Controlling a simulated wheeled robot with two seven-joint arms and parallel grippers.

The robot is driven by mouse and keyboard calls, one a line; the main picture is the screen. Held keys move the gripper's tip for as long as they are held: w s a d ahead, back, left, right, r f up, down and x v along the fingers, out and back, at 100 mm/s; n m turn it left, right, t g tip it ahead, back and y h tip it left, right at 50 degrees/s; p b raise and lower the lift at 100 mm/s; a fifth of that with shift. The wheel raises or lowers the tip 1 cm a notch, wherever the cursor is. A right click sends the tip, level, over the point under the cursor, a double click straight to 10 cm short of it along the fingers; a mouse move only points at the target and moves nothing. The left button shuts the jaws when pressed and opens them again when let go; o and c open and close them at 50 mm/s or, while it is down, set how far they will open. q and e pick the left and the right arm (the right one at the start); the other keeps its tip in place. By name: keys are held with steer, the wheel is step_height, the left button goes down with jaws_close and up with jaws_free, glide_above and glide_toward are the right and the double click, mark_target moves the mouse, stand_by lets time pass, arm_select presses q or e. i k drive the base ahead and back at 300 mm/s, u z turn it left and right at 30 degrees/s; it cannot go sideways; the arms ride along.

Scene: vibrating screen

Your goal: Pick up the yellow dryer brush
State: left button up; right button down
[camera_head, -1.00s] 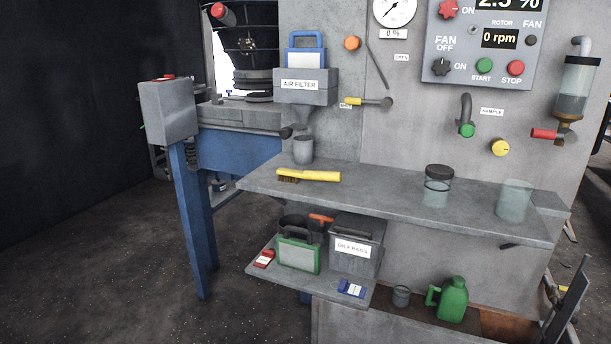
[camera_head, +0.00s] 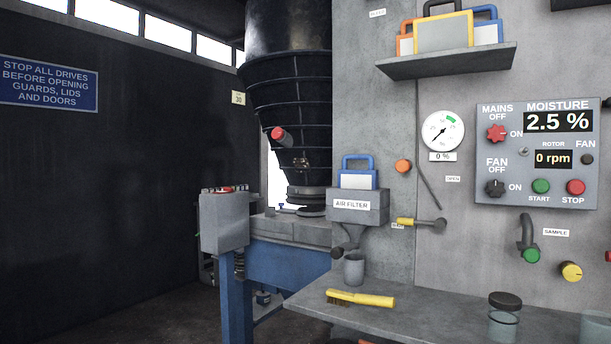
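The yellow dryer brush (camera_head: 362,299) lies on the grey shelf (camera_head: 428,318) below the control panel. Its bristles are at the left end, facing the front of the shelf, and its yellow handle extends to the right. It lies in front of a small grey cup. Neither of my grippers shows in the head view.
On the shelf stand the grey cup (camera_head: 354,268) and a dark-lidded jar (camera_head: 504,318). The air filter holder (camera_head: 358,206) and a yellow-handled lever (camera_head: 420,223) stick out from the wall above. A grey box on a blue post (camera_head: 224,222) stands left of the shelf.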

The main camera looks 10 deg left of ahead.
mark_target(338, 297)
steer(key=z, duration=0.45)
steer(key=i, duration=0.7)
steer(key=z, duration=0.35)
